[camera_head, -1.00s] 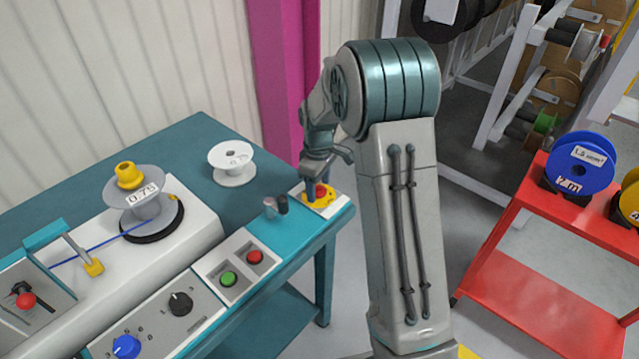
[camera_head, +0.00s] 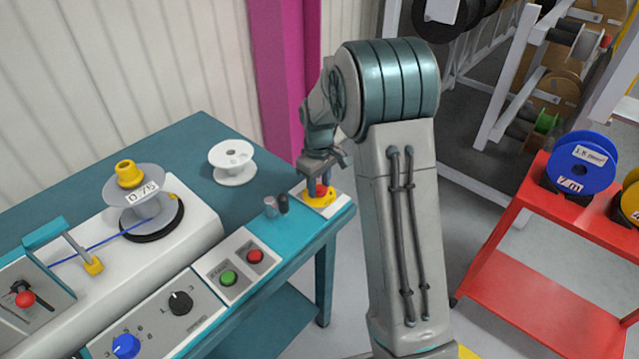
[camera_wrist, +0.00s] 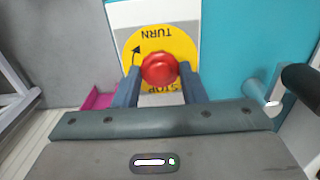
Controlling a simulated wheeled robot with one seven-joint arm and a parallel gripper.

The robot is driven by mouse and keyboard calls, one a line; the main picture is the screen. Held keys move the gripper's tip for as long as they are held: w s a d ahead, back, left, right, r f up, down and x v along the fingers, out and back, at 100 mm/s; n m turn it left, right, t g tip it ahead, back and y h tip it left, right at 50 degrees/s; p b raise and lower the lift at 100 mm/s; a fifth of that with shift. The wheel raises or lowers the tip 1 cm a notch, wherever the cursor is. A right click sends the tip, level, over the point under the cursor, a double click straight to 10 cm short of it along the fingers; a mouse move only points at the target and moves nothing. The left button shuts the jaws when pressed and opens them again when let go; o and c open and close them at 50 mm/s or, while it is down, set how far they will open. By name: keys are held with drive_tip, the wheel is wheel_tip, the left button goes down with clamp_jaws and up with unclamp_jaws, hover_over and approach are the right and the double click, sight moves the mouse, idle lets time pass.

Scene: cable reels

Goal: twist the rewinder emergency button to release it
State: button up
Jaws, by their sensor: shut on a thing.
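The red emergency button (camera_wrist: 160,69) sits on a yellow disc (camera_wrist: 185,45) marked TURN and STOP with a black arrow, on a white plate at the bench corner. In the head view the button (camera_head: 321,190) is partly hidden by my fingers, above the yellow disc (camera_head: 318,201). My gripper (camera_wrist: 160,85) is shut on the button, with one blue finger on each side of its head. In the head view my gripper (camera_head: 320,188) points down at the bench's right end.
A crank handle (camera_head: 276,206) stands close beside the button plate. A white empty reel (camera_head: 232,165) and the rewinder's grey reel (camera_head: 135,200) are to the left. Green (camera_head: 229,278) and red (camera_head: 254,256) push buttons lie in front. A red cart (camera_head: 525,285) stands right.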

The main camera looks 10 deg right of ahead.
drive_tip(key=m, duration=0.5)
idle(0.5)
drive_tip(key=o, duration=1)
drive_tip(key=shift+r, duration=0.1)
wheel_tip(320, 180, up, 14)
drive_tip(key=shift+f, duration=0.2)
